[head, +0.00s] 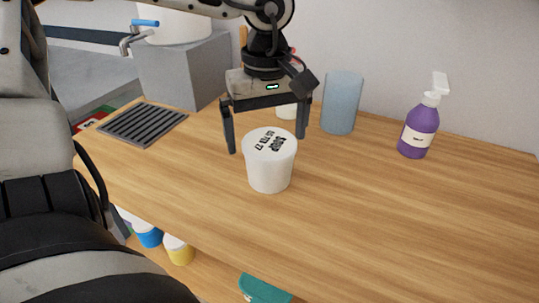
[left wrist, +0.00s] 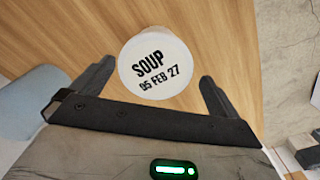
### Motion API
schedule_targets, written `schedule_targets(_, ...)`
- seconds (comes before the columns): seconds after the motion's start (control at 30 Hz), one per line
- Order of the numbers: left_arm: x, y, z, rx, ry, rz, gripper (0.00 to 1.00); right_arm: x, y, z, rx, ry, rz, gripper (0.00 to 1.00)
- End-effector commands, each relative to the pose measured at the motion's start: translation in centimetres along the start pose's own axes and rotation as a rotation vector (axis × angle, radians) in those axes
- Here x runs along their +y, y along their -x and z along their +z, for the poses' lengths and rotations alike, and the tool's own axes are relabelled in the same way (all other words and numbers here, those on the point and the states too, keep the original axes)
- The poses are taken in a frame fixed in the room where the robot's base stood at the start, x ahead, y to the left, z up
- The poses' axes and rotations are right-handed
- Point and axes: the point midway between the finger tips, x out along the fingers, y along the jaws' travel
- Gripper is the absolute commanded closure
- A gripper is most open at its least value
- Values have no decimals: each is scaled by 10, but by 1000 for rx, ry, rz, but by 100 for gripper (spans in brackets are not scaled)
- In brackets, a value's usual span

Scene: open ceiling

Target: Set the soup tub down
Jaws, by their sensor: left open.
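The soup tub (head: 270,170) is a white round tub with a lid lettered "SOUP" and a date. It stands upright on the wooden counter (head: 400,220). My left gripper (head: 267,145) is open, with its fingers spread wide apart behind and to either side of the tub in the head view. In the left wrist view the tub's lid (left wrist: 155,62) shows between and just beyond the two fingertips (left wrist: 156,75), with visible gaps on both sides. The gripper does not hold it. My right gripper is not in view.
A blue-grey cylinder (head: 341,103) and a purple spray bottle (head: 418,130) stand toward the back right. A small white container (head: 287,107) is partly hidden behind my gripper. A dark grille (head: 143,124) lies at the left. The counter's right front is clear.

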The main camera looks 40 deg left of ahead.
Motion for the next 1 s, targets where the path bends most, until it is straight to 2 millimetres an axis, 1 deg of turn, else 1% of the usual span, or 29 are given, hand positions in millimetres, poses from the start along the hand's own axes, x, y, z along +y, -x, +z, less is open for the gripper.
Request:
schedule_targets(0.17, 1, -14, 0, -2, 0, -3, 0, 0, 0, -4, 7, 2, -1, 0)
schedule_targets(0.33, 3, -40, -2, -4, 0, -5, 0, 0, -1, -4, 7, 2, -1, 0)
schedule_targets(0.43, 4, -51, -2, -3, 0, -2, 0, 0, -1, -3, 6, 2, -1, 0)
schedule_targets(0.53, 4, -55, -2, -1, -1, 1, 0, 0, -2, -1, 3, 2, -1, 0)
schedule_targets(0.73, 4, -55, -2, -1, -1, 1, 0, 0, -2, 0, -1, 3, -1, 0)
schedule_targets(0.77, 4, -55, -2, -1, -1, 1, 8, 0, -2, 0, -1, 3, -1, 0)
schedule_targets(0.8, 4, -55, -2, -1, -1, 1, 19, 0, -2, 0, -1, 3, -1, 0)
schedule_targets(0.87, 4, -55, -2, -1, -1, 1, 36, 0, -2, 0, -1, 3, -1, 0)
schedule_targets(0.9, 4, -55, -2, -1, -1, 1, 47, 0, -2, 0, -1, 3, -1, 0)
schedule_targets(0.93, 4, -55, -2, -1, -1, 1, 51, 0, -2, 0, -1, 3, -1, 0)
schedule_targets(1.0, 5, -54, -3, 0, -1, 3, 51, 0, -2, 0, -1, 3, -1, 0)
